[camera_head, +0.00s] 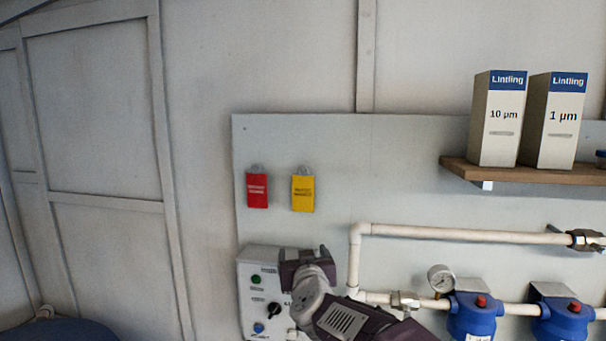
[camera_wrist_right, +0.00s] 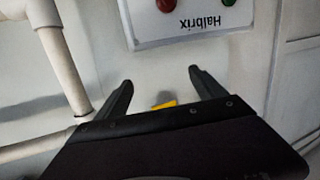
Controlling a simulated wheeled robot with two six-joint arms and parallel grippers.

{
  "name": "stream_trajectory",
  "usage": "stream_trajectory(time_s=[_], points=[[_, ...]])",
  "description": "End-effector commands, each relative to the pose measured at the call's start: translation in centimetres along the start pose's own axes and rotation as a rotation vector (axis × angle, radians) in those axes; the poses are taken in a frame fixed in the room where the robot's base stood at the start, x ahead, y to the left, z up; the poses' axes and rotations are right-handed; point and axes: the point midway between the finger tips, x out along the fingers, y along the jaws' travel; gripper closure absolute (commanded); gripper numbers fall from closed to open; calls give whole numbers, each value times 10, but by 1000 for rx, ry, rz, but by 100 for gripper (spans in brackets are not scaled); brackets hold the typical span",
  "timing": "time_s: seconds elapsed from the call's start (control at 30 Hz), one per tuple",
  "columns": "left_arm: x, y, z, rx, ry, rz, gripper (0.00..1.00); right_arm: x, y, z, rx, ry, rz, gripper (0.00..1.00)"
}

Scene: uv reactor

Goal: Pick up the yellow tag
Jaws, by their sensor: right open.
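The yellow tag (camera_head: 302,194) hangs from a small grey loop on the pale wall panel, right of a red tag (camera_head: 257,190). In the head view my right gripper (camera_head: 302,256) is below the yellow tag and apart from it in the picture. The right wrist view is upside down. There my right gripper (camera_wrist_right: 159,76) is open, with nothing held between its fingers. A small yellow corner, apparently of the yellow tag (camera_wrist_right: 165,104), shows behind it; the rest is hidden by the gripper body. My left gripper is in neither view.
A control box (camera_head: 256,268) with buttons and a knob sits below the tags, partly behind my right arm. White pipes (camera_head: 450,231), a gauge (camera_head: 441,278) and blue filter housings (camera_head: 476,318) are to the right. A wooden shelf (camera_head: 530,175) holds two cartons. The panel around the tags is clear.

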Motion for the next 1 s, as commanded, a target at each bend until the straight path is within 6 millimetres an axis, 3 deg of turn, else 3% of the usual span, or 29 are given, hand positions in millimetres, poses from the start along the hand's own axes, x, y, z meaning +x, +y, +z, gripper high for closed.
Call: stream_trajectory(time_s=[0.03,0.1,0.2,0.43,0.6,0.8,1.0], points=[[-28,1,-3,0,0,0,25,-3,-11,-64,15,79,57,20],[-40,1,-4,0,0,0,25,-10,-13,-105,37,131,154,20],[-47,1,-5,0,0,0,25,-21,-15,-129,61,134,244,20],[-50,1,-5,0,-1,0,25,-22,-12,-133,68,120,288,20],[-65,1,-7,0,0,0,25,3,-4,-138,68,120,287,20],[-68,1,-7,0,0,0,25,13,-2,-136,69,121,285,20],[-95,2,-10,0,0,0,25,46,6,-141,68,120,287,20]])
